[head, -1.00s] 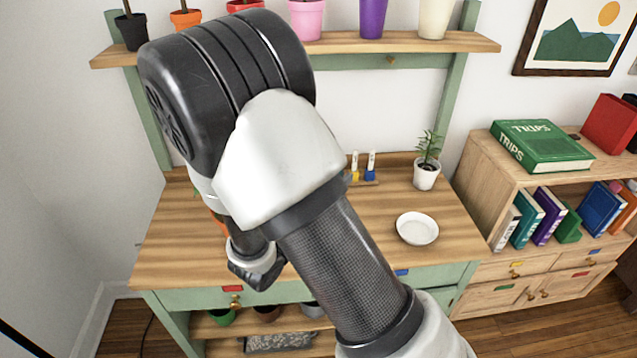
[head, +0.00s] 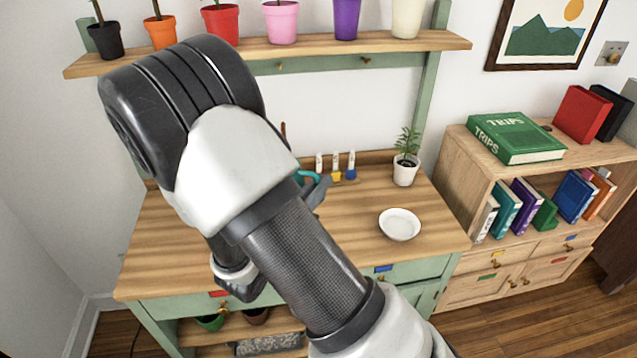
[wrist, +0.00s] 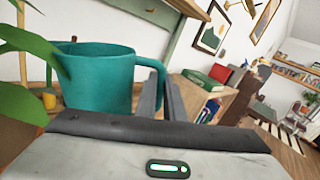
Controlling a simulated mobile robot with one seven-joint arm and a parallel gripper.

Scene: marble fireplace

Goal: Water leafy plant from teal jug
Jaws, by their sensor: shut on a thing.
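The teal jug (wrist: 100,75) stands large and about upright in the wrist view. In the head view only a bit of its teal handle (head: 309,176) shows past my arm. My gripper (wrist: 162,90) is shut on the jug's handle, at the jug's right side in the wrist view. Large green leaves (wrist: 30,55) of a plant hang close at the left of the wrist view, partly in front of the jug. A small leafy plant in a white pot (head: 404,172) stands at the back right of the bench.
A white saucer (head: 399,225) lies on the wooden bench (head: 350,245). Several small labelled markers (head: 336,168) stand at the back. A shelf (head: 300,52) with several coloured pots is above. A bookcase (head: 458,180) stands at the right. My arm hides the bench's middle.

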